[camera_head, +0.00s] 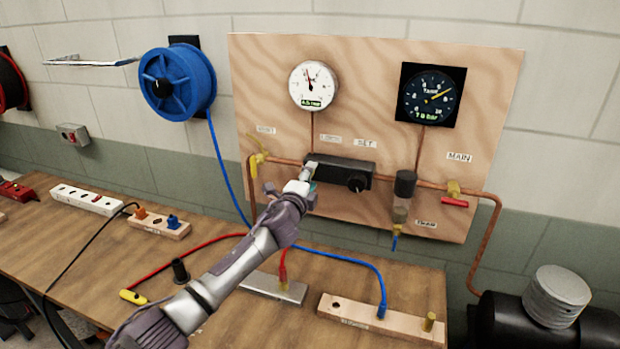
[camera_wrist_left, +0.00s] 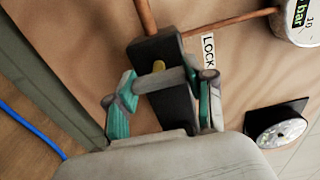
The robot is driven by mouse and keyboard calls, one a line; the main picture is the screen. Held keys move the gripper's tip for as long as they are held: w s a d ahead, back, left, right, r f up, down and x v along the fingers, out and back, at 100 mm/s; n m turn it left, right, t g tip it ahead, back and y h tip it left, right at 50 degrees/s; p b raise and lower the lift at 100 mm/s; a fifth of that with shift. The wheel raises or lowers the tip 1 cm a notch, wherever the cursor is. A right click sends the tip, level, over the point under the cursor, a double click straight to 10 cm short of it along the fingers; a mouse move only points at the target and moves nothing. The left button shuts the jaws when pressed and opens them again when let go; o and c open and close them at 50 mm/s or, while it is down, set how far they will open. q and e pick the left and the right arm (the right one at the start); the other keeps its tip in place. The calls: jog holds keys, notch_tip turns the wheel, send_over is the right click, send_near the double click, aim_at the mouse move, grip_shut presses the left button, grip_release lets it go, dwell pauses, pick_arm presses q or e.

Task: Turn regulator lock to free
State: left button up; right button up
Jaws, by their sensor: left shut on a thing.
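The black regulator block (camera_head: 352,177) is on the copper pipe on the plywood panel, with a round knob (camera_head: 357,183) at its right. A LOCK label is above the block's left part and shows clearly in the wrist view (camera_wrist_left: 208,53). My left gripper (camera_head: 306,176) is at the block's left end and covers the lock in the head view. The lock's exact setting cannot be told. My right gripper is not in view.
A white gauge (camera_head: 314,85) and a black TANK gauge (camera_head: 431,95) are above the pipe. A yellow valve (camera_head: 257,160) is left, a filter bowl (camera_head: 402,197) and red-handled MAIN valve (camera_head: 455,200) right. The wooden bench (camera_head: 225,262) below carries hoses and fittings.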

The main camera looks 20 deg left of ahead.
pick_arm(q)
jog(key=shift+f, duration=0.1)
jog(key=o, duration=1.2)
jog(key=shift+s, duration=0.1)
jog(key=s, duration=1.1)
jog(key=shift+s+a, duration=0.25)
jog(key=shift+s, duration=0.15)
